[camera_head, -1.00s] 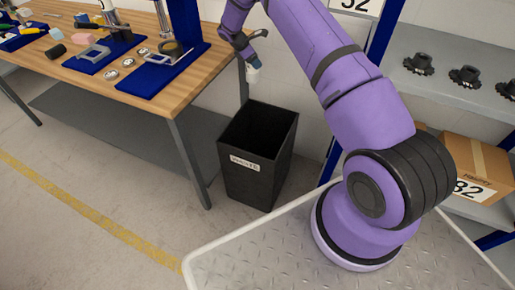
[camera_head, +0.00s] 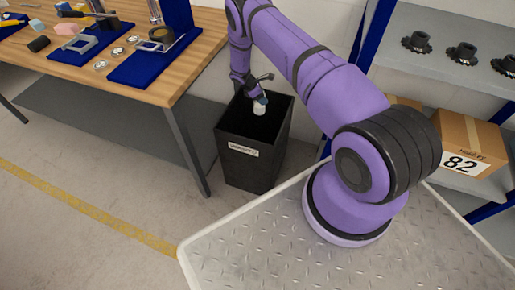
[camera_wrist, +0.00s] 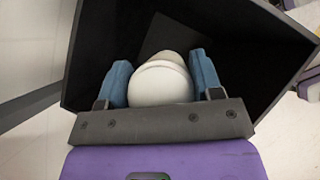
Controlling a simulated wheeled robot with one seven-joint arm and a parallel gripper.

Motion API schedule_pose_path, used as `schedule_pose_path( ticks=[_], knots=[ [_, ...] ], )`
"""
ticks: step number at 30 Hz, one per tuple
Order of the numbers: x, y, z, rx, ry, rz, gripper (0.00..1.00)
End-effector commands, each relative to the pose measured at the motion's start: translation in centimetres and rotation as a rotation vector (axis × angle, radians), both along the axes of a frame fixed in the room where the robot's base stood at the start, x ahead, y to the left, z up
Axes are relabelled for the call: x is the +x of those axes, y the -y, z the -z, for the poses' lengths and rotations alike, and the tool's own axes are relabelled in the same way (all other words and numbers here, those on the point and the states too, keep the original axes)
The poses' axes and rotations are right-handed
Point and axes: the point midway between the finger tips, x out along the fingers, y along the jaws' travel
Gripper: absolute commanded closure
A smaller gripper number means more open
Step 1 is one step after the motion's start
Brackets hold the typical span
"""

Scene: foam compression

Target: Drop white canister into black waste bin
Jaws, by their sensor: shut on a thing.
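The white canister (camera_head: 260,109) is held upright in my gripper (camera_head: 261,100), at the mouth of the black waste bin (camera_head: 250,165). In the wrist view the canister (camera_wrist: 160,82) sits between the two blue finger pads of my gripper (camera_wrist: 161,85), which touch or nearly touch its sides. The dark inside of the bin (camera_wrist: 95,45) surrounds it there. The bin stands upright on the floor with a white label on its front. The bin's floor below the canister is partly hidden.
A wooden workbench (camera_head: 200,50) with blue fixtures and small parts stands left of the bin, its leg (camera_head: 187,150) close by. A shelf rack (camera_head: 405,75) with black gears and a cardboard box (camera_head: 468,145) stands at the right. Floor left of the bin is clear.

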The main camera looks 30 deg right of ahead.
Motion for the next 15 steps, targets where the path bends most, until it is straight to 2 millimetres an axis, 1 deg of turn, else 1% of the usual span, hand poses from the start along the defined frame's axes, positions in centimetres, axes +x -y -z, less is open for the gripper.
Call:
schedule_pose_path(
  ticks=[1,6,12,15],
  knots=[
    [0.0,0.0,0.7,0.000,-0.001,0.000,0.64],
    [0.0,0.0,2.5,0.000,-0.001,-0.001,0.64],
    [0.0,0.0,3.9,0.000,0.000,0.000,0.64],
    [0.0,0.0,4.1,0.000,0.000,0.000,0.64]
  ],
)
